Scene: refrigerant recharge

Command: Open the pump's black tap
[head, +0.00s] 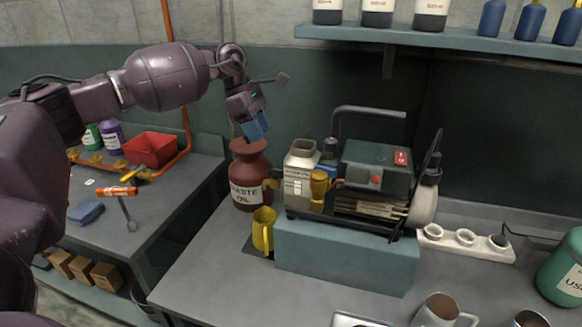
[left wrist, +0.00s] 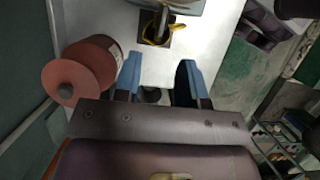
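The vacuum pump (head: 375,165), dark green with a black frame and handle, sits on a blue-grey block (head: 345,255). I cannot clearly make out its black tap in the head view. In the left wrist view, a dark part (left wrist: 161,24) shows over the yellow jug (left wrist: 178,28); I cannot tell whether it is the tap. The jug (head: 263,232) also stands left of the block in the head view. My left gripper (head: 256,129) points down, blue fingers apart and empty, above the red-brown waste oil bottle and left of the pump. My right gripper is not in view.
The capped waste oil bottle (head: 249,180) stands close below my left gripper; it also shows in the left wrist view (left wrist: 88,65). A shelf (head: 440,38) with bottles hangs above the pump. A side bench (head: 165,205) at left holds a red bin (head: 151,150) and tools.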

